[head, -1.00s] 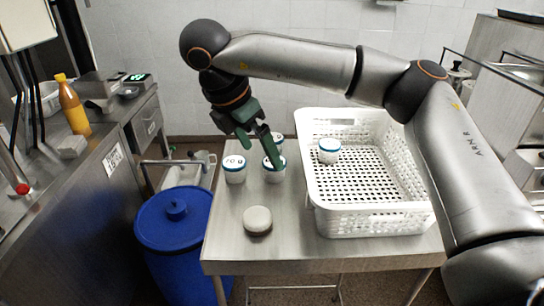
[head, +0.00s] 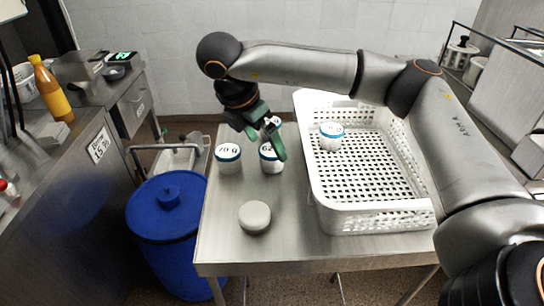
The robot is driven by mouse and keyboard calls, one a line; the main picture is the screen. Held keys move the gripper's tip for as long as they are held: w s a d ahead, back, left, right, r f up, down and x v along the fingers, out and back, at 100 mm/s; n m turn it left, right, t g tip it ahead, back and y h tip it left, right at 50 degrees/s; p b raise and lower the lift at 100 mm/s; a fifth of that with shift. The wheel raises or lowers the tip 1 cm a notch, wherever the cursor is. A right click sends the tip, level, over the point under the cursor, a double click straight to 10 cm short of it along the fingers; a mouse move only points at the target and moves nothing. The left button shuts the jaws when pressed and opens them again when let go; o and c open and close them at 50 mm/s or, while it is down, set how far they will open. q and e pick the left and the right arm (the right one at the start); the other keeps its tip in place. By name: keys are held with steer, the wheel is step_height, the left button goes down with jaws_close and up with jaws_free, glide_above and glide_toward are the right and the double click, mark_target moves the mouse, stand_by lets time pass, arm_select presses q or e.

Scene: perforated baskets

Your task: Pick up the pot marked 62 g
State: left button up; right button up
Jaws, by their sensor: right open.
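A white pot with a blue-rimmed lid (head: 271,164) stands on the steel table; its lid label is partly covered by my gripper, and the visible part seems to read 62. Another such pot (head: 228,164), whose lid reads 70 g, stands to its left. A further pot (head: 275,121) is mostly hidden behind my gripper. My right gripper (head: 268,143) has green fingers, is open, and hangs just above and behind the partly covered pot, with one finger in front of its lid. Contact cannot be told. My left gripper is not in view.
A white perforated basket (head: 385,220) stands on the table's right, holding one pot (head: 331,140). A pale round object (head: 255,217) lies near the front of the steel table (head: 222,230). A blue drum (head: 165,225) stands left of the table. The table's front left is clear.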

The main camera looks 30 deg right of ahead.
mark_target(270, 150)
steer(key=p+x, duration=0.1)
steer(key=x, duration=0.4)
steer(key=shift+d, duration=0.1)
steer(key=shift+c, duration=0.2)
steer(key=c, duration=1.3)
